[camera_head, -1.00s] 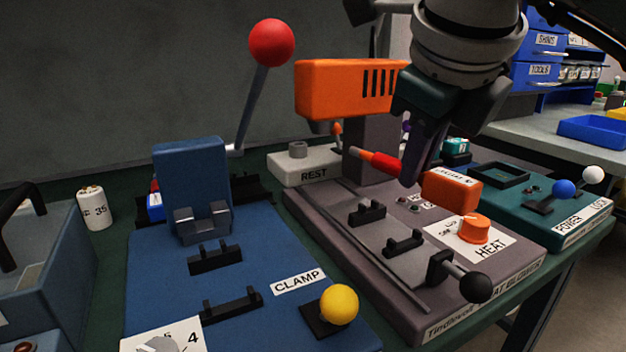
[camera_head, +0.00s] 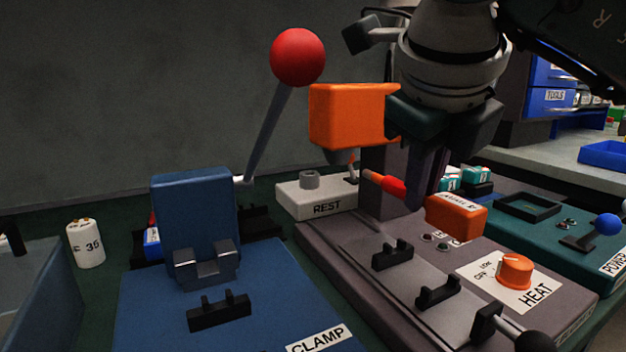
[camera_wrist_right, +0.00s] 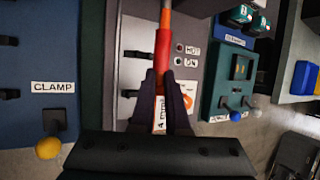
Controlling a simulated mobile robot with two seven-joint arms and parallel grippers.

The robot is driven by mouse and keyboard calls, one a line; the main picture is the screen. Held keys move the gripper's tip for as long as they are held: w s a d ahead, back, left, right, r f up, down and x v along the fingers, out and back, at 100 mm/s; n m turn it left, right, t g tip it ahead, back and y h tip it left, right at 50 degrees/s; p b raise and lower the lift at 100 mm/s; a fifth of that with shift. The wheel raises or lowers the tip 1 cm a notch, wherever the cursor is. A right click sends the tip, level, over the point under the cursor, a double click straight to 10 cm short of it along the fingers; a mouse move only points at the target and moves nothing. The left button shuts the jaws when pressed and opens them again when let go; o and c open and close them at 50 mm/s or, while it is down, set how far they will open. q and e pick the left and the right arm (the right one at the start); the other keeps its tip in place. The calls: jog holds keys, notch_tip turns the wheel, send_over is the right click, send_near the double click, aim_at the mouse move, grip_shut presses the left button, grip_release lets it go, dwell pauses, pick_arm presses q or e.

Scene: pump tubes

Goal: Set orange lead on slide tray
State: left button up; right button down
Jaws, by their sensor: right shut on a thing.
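The orange lead (camera_head: 455,214) has an orange labelled block and a red sleeve with a paler tip pointing left. My right gripper (camera_head: 428,200) is shut on it and holds it above the grey heater base. In the right wrist view, the red sleeve (camera_wrist_right: 163,50) runs up between the gripper fingers (camera_wrist_right: 161,78). The slide tray (camera_head: 414,270) appears to be the grey strip with black cradles on the heater base, below and in front of the lead. The lead looks apart from the cradles. My left gripper is not in view.
An orange heater head (camera_head: 350,115) stands behind the lead, near the white REST block (camera_head: 318,200). A blue clamp fixture (camera_head: 195,225) with a red-ball lever (camera_head: 298,57) is at left. A HEAT knob (camera_head: 515,271) and teal power unit (camera_head: 560,235) are at right.

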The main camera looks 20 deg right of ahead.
jog(key=shift+f+b, duration=3.3)
jog(key=shift+f, duration=0.3)
jog(key=c, duration=0.8)
grip_release()
jog(key=shift+c, duration=0.2)
